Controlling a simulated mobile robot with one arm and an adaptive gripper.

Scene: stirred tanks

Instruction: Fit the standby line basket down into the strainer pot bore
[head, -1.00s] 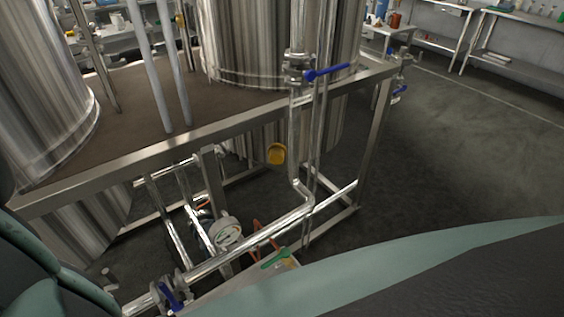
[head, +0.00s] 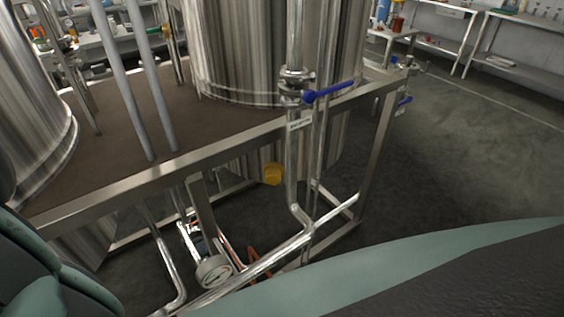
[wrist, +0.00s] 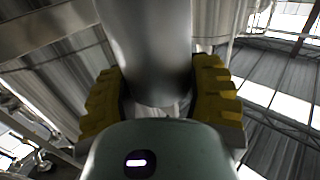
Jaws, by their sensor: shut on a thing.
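My gripper (wrist: 160,100) shows only in the wrist view. Its two yellow ridged fingers are shut on a smooth grey metal cylinder (wrist: 150,55), one finger on each side. The cylinder looks like the basket, but no mesh or label shows to tell which line it belongs to. It runs from between the fingers to the top edge of the picture. The strainer pot and its bore cannot be made out in either view. The head view does not show my gripper or the cylinder.
A steel frame (head: 170,165) carries large tanks (head: 275,50). A vertical pipe with a blue-handled valve (head: 328,91) stands at its near side. Open floor (head: 455,150) lies to the right.

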